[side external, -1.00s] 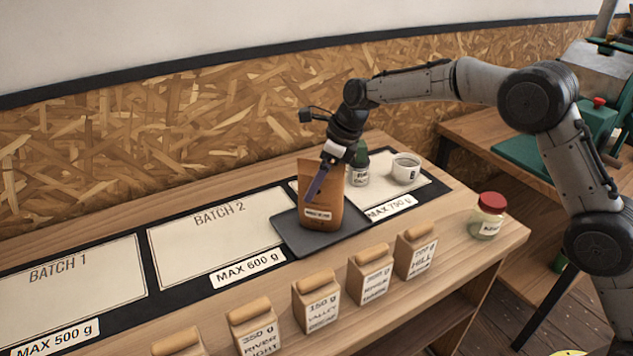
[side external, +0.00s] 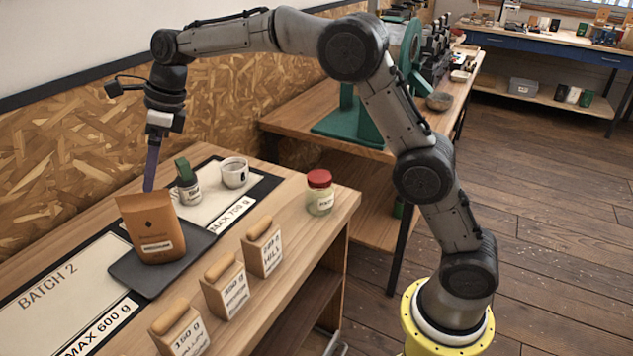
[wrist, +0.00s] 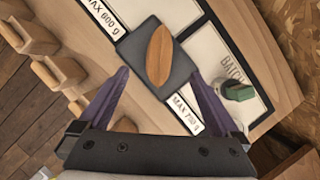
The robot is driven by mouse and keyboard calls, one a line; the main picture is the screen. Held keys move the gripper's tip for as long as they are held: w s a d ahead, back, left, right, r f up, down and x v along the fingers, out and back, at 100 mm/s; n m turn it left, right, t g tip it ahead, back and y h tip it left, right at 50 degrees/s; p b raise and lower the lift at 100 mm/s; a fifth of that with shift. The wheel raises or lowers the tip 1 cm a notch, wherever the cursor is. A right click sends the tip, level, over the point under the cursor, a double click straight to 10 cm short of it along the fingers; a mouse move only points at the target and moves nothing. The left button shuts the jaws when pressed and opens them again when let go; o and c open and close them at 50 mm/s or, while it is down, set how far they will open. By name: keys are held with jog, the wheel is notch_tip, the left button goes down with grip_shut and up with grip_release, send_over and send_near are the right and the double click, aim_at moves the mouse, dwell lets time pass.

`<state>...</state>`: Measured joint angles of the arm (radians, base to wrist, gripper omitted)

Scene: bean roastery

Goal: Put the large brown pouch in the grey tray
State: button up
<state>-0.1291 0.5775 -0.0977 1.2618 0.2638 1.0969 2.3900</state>
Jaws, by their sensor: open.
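The large brown pouch (side external: 152,231) stands upright on the flat grey tray (side external: 130,274). In the wrist view the pouch (wrist: 159,56) shows from above as a narrow brown oval on the tray (wrist: 183,67). My gripper (side external: 149,188) is open and empty, with its purple fingers pointing down just above and behind the pouch's top edge in the side view. In the wrist view its two fingertips (wrist: 158,76) are spread wide, and the pouch lies beyond them, not touched. In the side view one finger hides the other, and the pouch covers the tray's middle.
A red-lidded jar (side external: 319,194) is to the right. The Batch 2 panel (side external: 50,290) is bare.

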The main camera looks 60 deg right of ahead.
jog(key=s+d+r+n+h, duration=0.1)
jog(key=s+d+r+n, duration=0.15)
jog(key=s+n, duration=0.35)
jog(key=s+d+r+n+t, duration=0.1)
jog(key=s+d+r+n, duration=0.15)
jog(key=s, duration=0.55)
jog(key=s+d+r+n+h, duration=0.1)
jog(key=s+d+r+n, duration=0.15)
jog(key=s+n, duration=0.45)
jog(key=s+d+f+n, duration=0.1)
jog(key=s+f+n, duration=0.1)
jog(key=s, duration=0.4)
jog(key=s+d+f+n+t, duration=0.1)
jog(key=s+d+f+n, duration=0.1)
jog(key=s+n, duration=0.3)
jog(key=s+d+f+n+h, duration=0.1)
jog(key=s+d+f+n, duration=0.1)
jog(key=s+f+n, duration=0.2)
jog(key=s, duration=0.3)
jog(key=shift+s+f, duration=0.2)
jog(key=shift+s, duration=0.05)
